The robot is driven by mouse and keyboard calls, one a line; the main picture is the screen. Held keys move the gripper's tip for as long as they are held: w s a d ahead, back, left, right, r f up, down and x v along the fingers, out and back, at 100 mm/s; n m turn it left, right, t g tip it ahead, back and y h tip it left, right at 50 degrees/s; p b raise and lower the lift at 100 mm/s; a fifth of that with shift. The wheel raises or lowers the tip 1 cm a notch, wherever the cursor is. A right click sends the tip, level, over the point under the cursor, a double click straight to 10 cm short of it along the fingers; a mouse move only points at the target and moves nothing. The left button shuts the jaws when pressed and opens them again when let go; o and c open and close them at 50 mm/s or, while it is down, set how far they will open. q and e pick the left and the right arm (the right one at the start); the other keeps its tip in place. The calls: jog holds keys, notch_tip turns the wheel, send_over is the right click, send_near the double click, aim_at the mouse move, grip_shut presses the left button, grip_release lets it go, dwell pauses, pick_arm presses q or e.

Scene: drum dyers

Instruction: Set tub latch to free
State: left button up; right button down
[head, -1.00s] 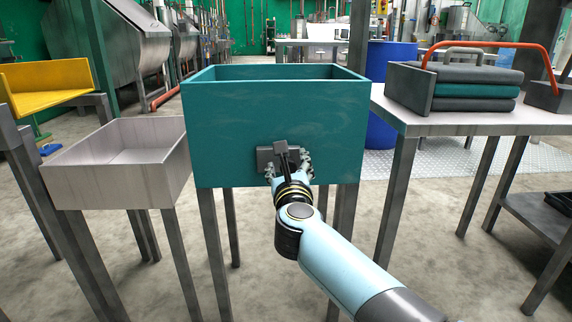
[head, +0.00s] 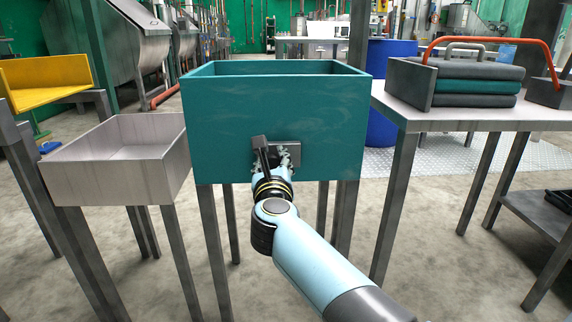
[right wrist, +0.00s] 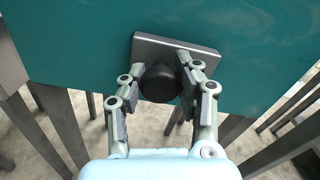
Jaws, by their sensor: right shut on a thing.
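The teal tub (head: 220,130) stands on grey legs in the middle of the head view. In the right wrist view, the fingers of my right gripper (right wrist: 160,80) lie on both sides of the dark round handle (right wrist: 160,88), in front of the plate (right wrist: 205,52). My left gripper is not in view.
A pale open tray (head: 110,180) stands left of the tub, with a yellow tray (head: 45,85) behind it. A table (head: 440,117) at right carries stacked grey and teal rolls (head: 470,88) and an orange handle (head: 490,42). A blue barrel (head: 382,125) stands behind.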

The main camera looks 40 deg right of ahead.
jog(key=shift+w+a, duration=0.2)
jog(key=shift+a, duration=0.2)
jog(key=c, duration=0.9)
grip_release()
jog(key=shift+a, duration=0.1)
notch_tip(320, 180, up, 10)
